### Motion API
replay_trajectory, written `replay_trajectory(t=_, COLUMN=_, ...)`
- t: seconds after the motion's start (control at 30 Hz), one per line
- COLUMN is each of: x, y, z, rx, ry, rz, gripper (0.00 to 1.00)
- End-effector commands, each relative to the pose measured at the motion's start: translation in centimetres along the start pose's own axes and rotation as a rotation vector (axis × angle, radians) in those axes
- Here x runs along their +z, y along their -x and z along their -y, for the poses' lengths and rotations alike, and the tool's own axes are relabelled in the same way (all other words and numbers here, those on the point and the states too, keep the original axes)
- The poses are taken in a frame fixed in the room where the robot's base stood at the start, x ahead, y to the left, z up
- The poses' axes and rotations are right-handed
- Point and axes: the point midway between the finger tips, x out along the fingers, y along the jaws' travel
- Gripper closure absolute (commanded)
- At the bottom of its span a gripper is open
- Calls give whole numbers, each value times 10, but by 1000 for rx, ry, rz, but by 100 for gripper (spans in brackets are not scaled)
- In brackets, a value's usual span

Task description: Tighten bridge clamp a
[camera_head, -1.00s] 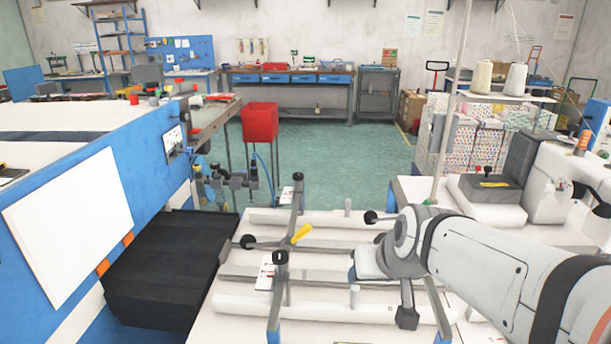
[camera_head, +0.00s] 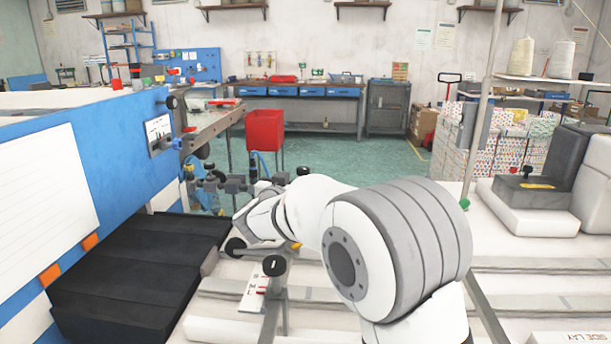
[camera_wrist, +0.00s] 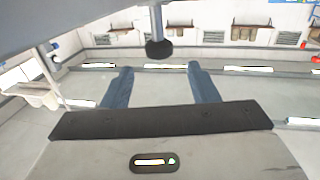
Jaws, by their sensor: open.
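Two bridge clamps stand over the white bed in the head view, but I cannot tell which is a. The near clamp (camera_head: 272,318) has a black knob (camera_head: 275,265) on top and a white card with red marks beside it. Another black knob (camera_head: 235,247) shows left of my arm's end, and one (camera_head: 303,170) behind it. My gripper (camera_wrist: 160,86) is open and empty in the wrist view, its two blue-grey fingers apart. A black knob (camera_wrist: 158,48) on a grey stem shows beyond the fingertips, between them in the picture. My arm hides most of the far clamp.
A black stepped block (camera_head: 140,280) lies left of the bed, beside a blue-sided bench (camera_head: 110,150). Grey rails (camera_head: 540,265) cross the bed. A dark machine block (camera_head: 525,190) stands at the right. A red bin (camera_head: 265,130) stands behind on the floor.

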Motion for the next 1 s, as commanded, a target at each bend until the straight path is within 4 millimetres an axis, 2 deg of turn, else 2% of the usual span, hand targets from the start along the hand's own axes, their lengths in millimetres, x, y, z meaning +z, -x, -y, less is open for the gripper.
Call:
replay_trajectory(t=0.3, x=1, y=-50, z=-2, rx=3, ry=1, rz=0, gripper=46)
replay_trajectory(t=0.5, x=0, y=-71, z=-2, rx=2, ry=1, rz=0, gripper=46)
replay_trajectory(t=0.83, x=0, y=-74, z=-3, rx=2, ry=1, rz=1, gripper=47)
replay_trajectory(t=1.0, x=0, y=-74, z=-3, rx=3, ry=1, rz=1, gripper=61)
